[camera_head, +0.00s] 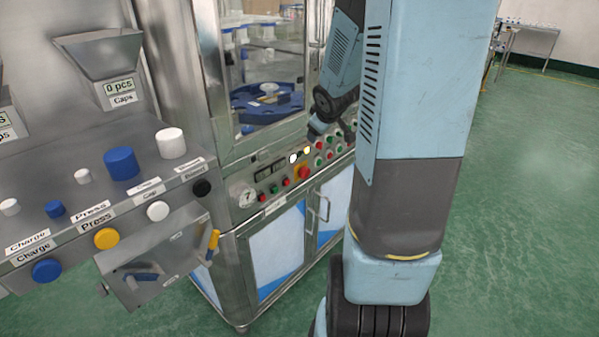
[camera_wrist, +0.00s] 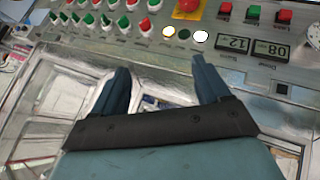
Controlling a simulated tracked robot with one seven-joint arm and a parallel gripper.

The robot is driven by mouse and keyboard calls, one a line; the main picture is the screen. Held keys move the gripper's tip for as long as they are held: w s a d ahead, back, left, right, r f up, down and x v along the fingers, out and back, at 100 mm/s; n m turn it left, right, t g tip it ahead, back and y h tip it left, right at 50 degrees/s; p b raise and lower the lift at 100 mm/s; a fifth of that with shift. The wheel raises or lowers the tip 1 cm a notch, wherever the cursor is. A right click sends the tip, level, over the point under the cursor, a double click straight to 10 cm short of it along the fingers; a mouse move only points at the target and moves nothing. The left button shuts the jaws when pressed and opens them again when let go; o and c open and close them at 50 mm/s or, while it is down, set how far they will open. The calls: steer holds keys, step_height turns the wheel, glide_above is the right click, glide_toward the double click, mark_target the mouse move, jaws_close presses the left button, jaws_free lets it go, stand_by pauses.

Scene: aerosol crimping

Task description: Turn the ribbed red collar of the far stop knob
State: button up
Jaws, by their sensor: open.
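One red stop knob on a yellow base shows on the machine's control panel in the head view (camera_head: 303,172). In the wrist view the red knob (camera_wrist: 187,6) is at the top edge and partly cut off. Ribs on its collar are too small to make out, and I cannot tell whether it is the far one. My gripper (camera_wrist: 161,62) is open and empty, its two blue fingers apart over the front of the panel. The knob lies beyond the fingertips, not between them. In the head view my gripper (camera_head: 318,127) is small and partly hidden by my arm.
Rows of red and green switches (camera_wrist: 115,24) lie beside the knob. Two displays (camera_wrist: 250,46) and lit round lamps (camera_wrist: 200,36) are close to it. A grey console (camera_head: 100,190) with large buttons stands at left. Green floor (camera_head: 520,200) is free at right.

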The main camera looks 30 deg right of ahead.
steer(key=w+d+f+n+t+y, duration=0.15)
steer(key=d+f, duration=0.25)
steer(key=f, duration=0.4)
steer(key=n+t+y, duration=0.1)
steer(key=t+y, duration=0.2)
steer(key=y, duration=0.2)
glide_toward(307, 174)
steer(key=d, duration=0.2)
steer(key=s+f+t+y, duration=0.2)
steer(key=s+f+t, duration=0.2)
steer(key=s+t, duration=0.1)
steer(key=shift+m+y, duration=0.25)
steer(key=shift+m, duration=0.2)
steer(key=x, duration=0.8)
steer(key=f+x, duration=0.1)
steer(key=x, duration=0.4)
steer(key=shift+w, duration=0.15)
steer(key=c, duration=1.1)
